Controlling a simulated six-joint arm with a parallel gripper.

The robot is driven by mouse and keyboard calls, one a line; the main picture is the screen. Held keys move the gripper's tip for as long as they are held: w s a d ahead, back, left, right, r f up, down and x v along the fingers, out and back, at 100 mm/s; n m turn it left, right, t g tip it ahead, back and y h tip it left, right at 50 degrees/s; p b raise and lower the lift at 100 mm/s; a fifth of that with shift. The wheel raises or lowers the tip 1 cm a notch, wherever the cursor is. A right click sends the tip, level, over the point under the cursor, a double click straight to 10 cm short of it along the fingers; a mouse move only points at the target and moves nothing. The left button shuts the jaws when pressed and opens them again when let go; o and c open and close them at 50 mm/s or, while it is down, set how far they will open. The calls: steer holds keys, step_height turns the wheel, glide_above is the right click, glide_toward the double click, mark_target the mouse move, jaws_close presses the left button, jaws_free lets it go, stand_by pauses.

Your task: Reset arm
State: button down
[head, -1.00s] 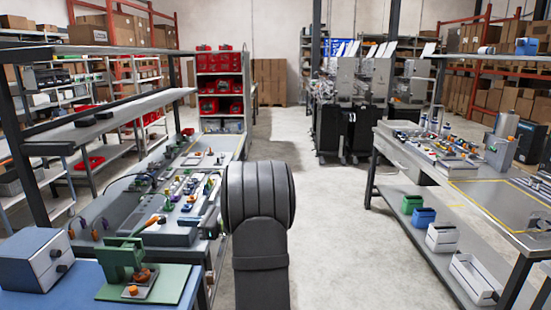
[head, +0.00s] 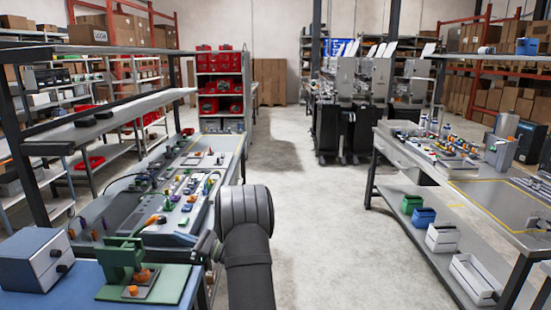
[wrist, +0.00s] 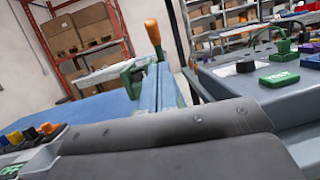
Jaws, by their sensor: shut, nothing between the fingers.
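My arm (head: 247,225) rises at the bottom middle of the head view, with its dark rounded joint beside the right edge of the left workbench. My gripper is hard to make out in the head view, where the arm hides most of that end. In the wrist view, the fingers of my gripper (wrist: 165,86) lie close together above a wide grey part at the bottom. They appear shut, with nothing seen between them.
A green hand press (head: 124,262) and a blue-grey box (head: 36,260) stand on the blue bench at lower left. The left workbench (head: 226,160) carries several small parts. A workbench (head: 465,183) stands at right. The aisle floor (head: 315,225) is clear.

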steer(key=s+d+f+n+g, duration=0.1)
steer(key=d+f, duration=0.2)
steer(key=d, duration=0.7)
steer(key=shift+s+f+n+g, duration=0.15)
steer(key=shift+s+n+g, duration=0.15)
steer(key=shift+s+g, duration=0.1)
steer(key=shift+d, duration=0.1)
